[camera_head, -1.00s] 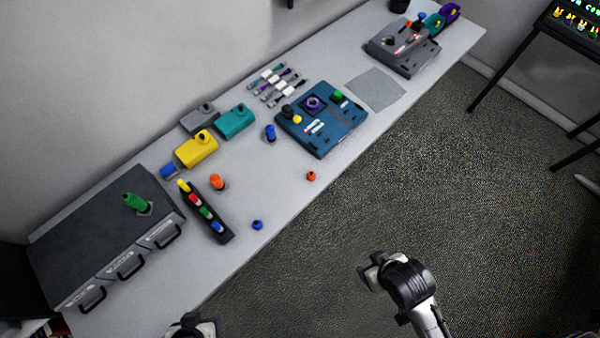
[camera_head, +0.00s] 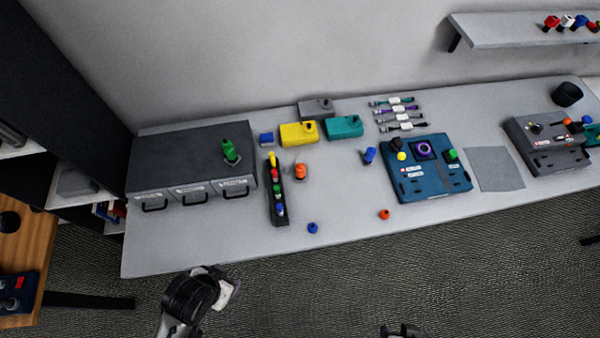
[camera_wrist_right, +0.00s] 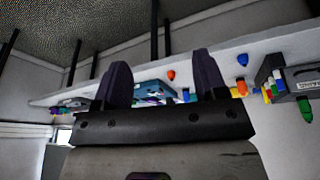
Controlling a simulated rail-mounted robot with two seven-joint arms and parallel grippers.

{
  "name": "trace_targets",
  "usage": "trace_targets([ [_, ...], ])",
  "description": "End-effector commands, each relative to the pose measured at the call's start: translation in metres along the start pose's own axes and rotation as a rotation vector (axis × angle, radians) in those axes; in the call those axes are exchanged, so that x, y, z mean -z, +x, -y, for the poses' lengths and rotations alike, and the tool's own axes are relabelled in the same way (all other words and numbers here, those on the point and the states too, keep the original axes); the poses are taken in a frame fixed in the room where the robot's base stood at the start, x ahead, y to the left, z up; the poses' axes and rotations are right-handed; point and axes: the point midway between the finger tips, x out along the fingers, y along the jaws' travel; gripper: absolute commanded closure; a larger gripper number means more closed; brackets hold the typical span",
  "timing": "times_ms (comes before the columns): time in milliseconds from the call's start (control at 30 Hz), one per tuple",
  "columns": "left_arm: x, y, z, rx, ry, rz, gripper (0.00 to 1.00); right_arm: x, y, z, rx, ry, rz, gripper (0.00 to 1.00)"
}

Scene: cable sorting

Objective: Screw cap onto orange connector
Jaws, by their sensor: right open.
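The orange connector (camera_head: 300,171) stands upright on the table, just right of the black strip of colored pieces. It also shows in the right wrist view (camera_wrist_right: 241,88). A small orange cap (camera_head: 384,214) lies apart from it near the table's front edge, and it shows in the right wrist view (camera_wrist_right: 171,75). My right gripper (camera_head: 403,328) is at the bottom edge of the head view, mostly cut off. In the right wrist view its two fingers (camera_wrist_right: 162,77) are apart and empty, well short of the table. My left gripper (camera_head: 228,288) is in front of the table; its fingers are unclear.
A blue cap (camera_head: 313,227) lies near the front edge. The black strip (camera_head: 280,210), a blue connector (camera_head: 370,155) and a blue board (camera_head: 430,187) flank clear table. A drawer unit (camera_head: 180,165) with a green connector (camera_head: 229,150) on top stands left.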

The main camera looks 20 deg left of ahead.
Motion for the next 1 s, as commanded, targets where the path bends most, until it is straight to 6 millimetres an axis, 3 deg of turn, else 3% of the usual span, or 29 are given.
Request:
trace_targets([
  [333, 0.0, 0.0, 0.0, 0.0, 0.0, 0.0, 0.38, 0.002, 0.0, 0.003, 0.007, 0.01, -0.004, 0.37],
  [467, -0.001, 0.002, 0.0, 0.0, 0.0, 0.0, 0.38, 0.013, 0.0, 0.0, 0.002, 0.008, -0.033, 0.37],
  [567, -0.002, 0.006, 0.0, 0.0, 0.0, 0.0, 0.38, 0.037, 0.0, -0.004, -0.009, 0.006, -0.088, 0.37],
  [733, -0.006, 0.017, -0.001, 0.0, 0.0, 0.001, 0.38, 0.102, -0.01, -0.019, -0.048, -0.01, -0.246, 0.37],
  [1000, -0.011, 0.033, -0.001, 0.0, 0.0, 0.0, 0.38, 0.21, -0.05, -0.024, -0.099, -0.093, -0.512, 0.37],
])
